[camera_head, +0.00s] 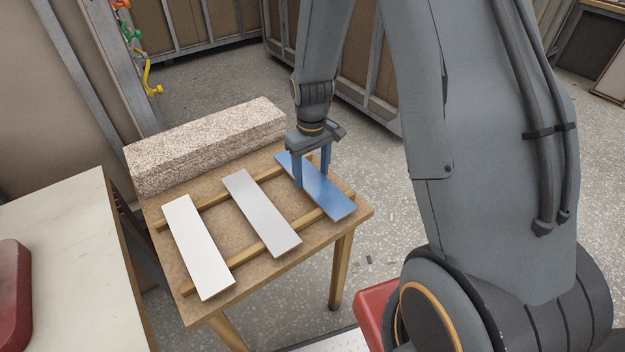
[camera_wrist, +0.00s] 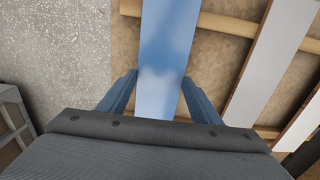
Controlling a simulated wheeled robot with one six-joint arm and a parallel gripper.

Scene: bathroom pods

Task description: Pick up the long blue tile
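The long blue tile (camera_head: 328,195) lies across two wooden rails on a small wooden table. My gripper (camera_head: 312,183) is directly over it, pointing down, with one blue finger on each side of the tile. The gripper is open. I cannot tell exactly how far the fingertips reach below the tile's top.
A grey tile (camera_head: 262,214) and a white tile (camera_head: 198,247) lie on the same wooden rails (camera_head: 240,252), left of the blue one. A speckled stone block (camera_head: 205,145) stands at the table's back. A pale-topped table (camera_head: 70,235) is at the left.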

